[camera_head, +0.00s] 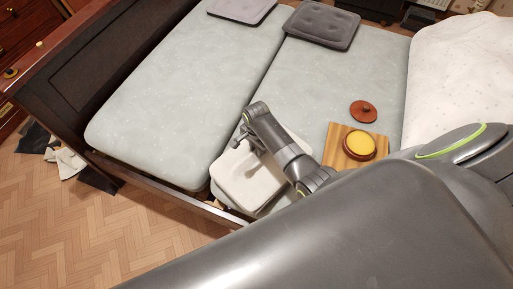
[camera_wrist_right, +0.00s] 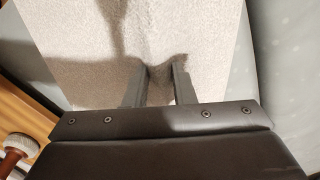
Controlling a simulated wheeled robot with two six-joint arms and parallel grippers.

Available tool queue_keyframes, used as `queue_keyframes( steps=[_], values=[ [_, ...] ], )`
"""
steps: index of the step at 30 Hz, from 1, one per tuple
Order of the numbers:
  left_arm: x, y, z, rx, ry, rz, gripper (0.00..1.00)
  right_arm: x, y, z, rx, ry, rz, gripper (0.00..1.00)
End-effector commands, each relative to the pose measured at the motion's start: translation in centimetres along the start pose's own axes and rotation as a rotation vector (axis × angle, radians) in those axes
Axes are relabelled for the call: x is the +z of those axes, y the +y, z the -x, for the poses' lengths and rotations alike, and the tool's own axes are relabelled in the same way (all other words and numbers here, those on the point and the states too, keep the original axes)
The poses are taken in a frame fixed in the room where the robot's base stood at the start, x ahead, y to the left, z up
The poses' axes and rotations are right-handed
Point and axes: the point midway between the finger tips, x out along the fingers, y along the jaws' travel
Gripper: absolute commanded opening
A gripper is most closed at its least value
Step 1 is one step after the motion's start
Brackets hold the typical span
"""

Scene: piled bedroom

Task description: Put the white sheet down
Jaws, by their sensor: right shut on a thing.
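The white sheet (camera_head: 243,182) lies near the foot of the bed, on the right mattress close to the bed's front edge. It looks flat and roughly square with rounded corners. My right gripper (camera_head: 243,143) is over its far part, and the arm crosses its right side. In the right wrist view the sheet (camera_wrist_right: 75,45) fills the upper middle. My right gripper (camera_wrist_right: 160,75) is shut on it there, with the cloth pinched up between the fingers. Whether the whole sheet rests on what is below cannot be told. My left gripper is not in view.
A wooden board (camera_head: 378,165) with a round yellow-topped dish (camera_head: 359,145) is right of the arm. A reddish-brown round lid (camera_head: 363,110) lies beyond it. Grey cushions (camera_head: 322,24) lie at the far end. The left mattress (camera_head: 185,90) is mostly clear.

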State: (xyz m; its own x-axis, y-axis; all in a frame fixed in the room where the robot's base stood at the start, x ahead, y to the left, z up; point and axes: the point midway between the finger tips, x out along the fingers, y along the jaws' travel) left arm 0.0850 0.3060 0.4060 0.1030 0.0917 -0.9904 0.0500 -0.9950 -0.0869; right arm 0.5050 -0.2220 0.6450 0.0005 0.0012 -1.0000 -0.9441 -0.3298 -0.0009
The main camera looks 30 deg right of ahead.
Motion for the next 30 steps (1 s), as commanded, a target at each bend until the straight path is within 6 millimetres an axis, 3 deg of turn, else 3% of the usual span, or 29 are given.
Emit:
queue_keyframes(
  steps=[4,5,10,22,30],
  values=[
    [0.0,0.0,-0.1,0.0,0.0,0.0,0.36,0.0,0.0,-0.2,0.0,0.0,0.0,0.0],
    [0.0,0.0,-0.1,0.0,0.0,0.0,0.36,0.0,0.0,-0.3,0.0,0.0,0.0,0.24],
    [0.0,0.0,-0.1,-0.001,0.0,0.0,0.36,0.0,0.0,-0.2,0.0,0.0,0.0,0.45],
    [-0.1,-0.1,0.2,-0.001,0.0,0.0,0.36,0.0,0.0,0.7,-0.001,0.0,0.0,0.45],
    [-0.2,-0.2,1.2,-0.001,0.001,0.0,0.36,0.0,-0.1,5.5,-0.005,0.001,0.0,0.45]
  ],
)
